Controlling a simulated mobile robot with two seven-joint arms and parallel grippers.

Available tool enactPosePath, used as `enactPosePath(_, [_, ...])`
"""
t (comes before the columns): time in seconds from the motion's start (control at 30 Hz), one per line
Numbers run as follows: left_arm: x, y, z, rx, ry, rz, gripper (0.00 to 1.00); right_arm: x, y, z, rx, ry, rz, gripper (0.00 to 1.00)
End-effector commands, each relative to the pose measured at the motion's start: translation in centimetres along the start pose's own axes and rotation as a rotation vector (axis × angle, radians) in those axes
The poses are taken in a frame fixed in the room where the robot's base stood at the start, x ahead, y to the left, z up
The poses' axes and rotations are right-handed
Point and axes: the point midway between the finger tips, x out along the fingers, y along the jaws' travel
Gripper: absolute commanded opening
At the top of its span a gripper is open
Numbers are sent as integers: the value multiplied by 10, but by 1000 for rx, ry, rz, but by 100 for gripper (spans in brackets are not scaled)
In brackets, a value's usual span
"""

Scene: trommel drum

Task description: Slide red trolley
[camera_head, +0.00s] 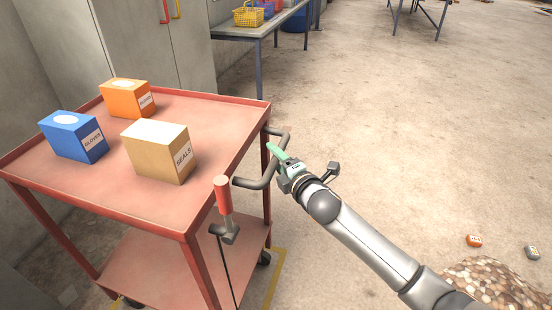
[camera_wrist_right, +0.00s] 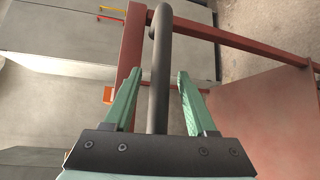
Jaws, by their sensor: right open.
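The red trolley (camera_head: 100,185) stands at the left in the head view, with a top tray and a lower shelf. A dark bent handle (camera_head: 270,170) sticks out from its right side. My right gripper (camera_head: 272,149) is at this handle in the head view. In the right wrist view my right gripper (camera_wrist_right: 158,80) is open, and the handle bar (camera_wrist_right: 160,65) runs between its two green fingers, with gaps on both sides. A lever with a red grip (camera_head: 223,195) stands at the trolley's near right corner. My left gripper is not in view.
On the trolley's top stand an orange box (camera_head: 125,100), a blue box (camera_head: 72,137) and a tan box (camera_head: 155,152). Grey cabinets (camera_head: 150,45) and a bench (camera_head: 240,32) stand behind. The floor to the right is mostly clear, with a gravel pile (camera_head: 490,285) at lower right.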

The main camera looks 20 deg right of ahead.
Motion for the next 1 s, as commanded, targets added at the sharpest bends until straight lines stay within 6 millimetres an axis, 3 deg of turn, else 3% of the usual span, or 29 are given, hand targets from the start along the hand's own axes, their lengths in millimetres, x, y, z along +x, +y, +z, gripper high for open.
enactPosePath(0.1, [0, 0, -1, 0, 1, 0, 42, 0, 0, 0, 0, 0, 0, 56])
enactPosePath(0.6, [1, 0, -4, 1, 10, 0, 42, 0, 0, 0, 0, 0, -1, 0])
enactPosePath(1.0, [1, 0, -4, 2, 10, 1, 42, 0, 0, 0, 0, 0, -1, 0])
